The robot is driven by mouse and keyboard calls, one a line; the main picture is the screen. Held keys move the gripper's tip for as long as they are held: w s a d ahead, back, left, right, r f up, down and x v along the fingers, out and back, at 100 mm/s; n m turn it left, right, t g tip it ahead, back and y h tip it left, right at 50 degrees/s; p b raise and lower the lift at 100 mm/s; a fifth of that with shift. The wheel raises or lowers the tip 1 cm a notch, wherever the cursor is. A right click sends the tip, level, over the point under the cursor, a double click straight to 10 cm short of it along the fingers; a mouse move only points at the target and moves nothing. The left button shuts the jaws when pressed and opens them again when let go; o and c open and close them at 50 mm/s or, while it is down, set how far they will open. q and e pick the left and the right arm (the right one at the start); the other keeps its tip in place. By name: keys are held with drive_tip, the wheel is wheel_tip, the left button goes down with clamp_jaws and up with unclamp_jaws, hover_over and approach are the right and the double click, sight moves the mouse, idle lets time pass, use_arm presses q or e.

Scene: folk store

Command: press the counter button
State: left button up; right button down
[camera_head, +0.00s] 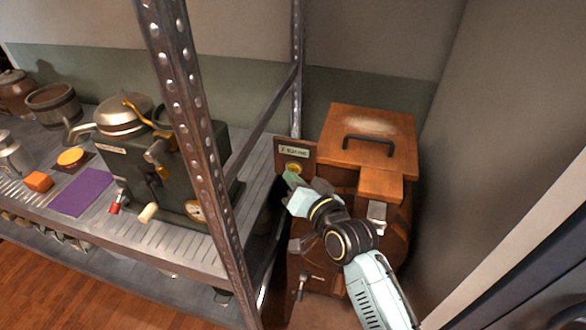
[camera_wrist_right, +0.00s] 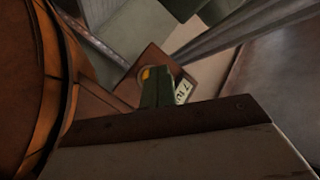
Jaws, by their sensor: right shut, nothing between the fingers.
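The counter button (camera_head: 293,167) is a small round yellow button on a brown wooden panel with a pale label above it. The panel stands against the left side of a wooden box. My right gripper (camera_head: 291,179) has its green fingertips shut and empty, just below the button and close to it. I cannot tell from the head view whether they touch. In the right wrist view the button (camera_wrist_right: 146,72) shows partly behind the green fingers (camera_wrist_right: 160,90). My left gripper is not in view.
The wooden box (camera_head: 340,151) with a black handle (camera_head: 368,145) stands to the right of the button. A riveted metal shelf post (camera_head: 190,120) stands to the left, by a shelf with a dark green machine (camera_head: 180,185). A grey wall (camera_head: 460,170) closes the right side.

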drive_tip(key=shift+w+d, duration=0.1)
drive_tip(key=shift+w, duration=0.35)
idle(0.6)
drive_tip(key=shift+s+a+p, duration=0.25)
drive_tip(key=shift+s+p, duration=0.5)
drive_tip(key=shift+s, duration=0.1)
drive_tip(key=s+p, duration=0.1)
drive_tip(key=s+a+p, duration=0.1)
drive_tip(key=s, duration=0.1)
drive_tip(key=s+p, duration=0.1)
drive_tip(key=shift+s+a, duration=0.3)
drive_tip(key=shift+s, duration=0.1)
idle(0.5)
